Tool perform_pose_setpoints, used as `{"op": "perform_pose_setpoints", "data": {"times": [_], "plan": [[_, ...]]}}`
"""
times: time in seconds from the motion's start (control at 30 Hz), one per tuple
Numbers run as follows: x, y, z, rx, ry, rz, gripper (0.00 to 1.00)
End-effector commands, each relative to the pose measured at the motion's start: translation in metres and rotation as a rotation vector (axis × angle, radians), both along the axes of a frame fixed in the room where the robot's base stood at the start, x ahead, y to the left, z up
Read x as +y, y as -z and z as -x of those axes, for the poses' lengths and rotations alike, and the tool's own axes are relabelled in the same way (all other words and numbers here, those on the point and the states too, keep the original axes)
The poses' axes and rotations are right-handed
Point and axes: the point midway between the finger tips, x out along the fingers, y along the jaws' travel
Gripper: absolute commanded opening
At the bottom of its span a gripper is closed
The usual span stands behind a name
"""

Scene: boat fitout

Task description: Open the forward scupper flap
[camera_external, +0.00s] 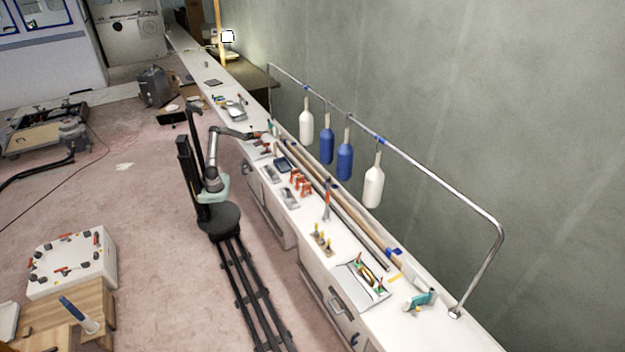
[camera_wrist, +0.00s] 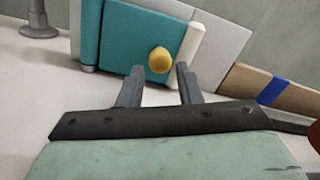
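The scupper flap (camera_wrist: 130,38) is a teal panel with a round yellow knob (camera_wrist: 159,60) near its lower right. It stands upright between pale posts in the wrist view and looks closed against its frame. In the external view the flap (camera_external: 273,128) is a small teal patch on the bench, partly hidden by my arm's end. My gripper (camera_wrist: 160,70) is open, its two dark fingers pointing at the flap with the knob between the tips in the picture. I cannot tell whether the fingertips reach around the knob. Nothing is held.
A metal post base (camera_wrist: 40,30) stands left of the flap. A wooden strip with blue tape (camera_wrist: 270,90) lies to its right. White and blue fenders (camera_external: 345,162) hang from the rail (camera_external: 440,182). Another teal fitting (camera_external: 420,299) sits at the bench's near end.

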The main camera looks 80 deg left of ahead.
Motion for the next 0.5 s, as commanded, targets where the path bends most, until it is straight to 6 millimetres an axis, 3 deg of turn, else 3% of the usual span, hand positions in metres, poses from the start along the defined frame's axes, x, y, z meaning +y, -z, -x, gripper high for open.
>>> {"op": "perform_pose_setpoints", "data": {"times": [0.2, 0.5], "plan": [[0.01, 0.001, -0.03, -0.001, 0.002, 0.001, 0.32], [0.015, 0.0, -0.039, 0.0, -0.001, 0.0, 0.32]]}}
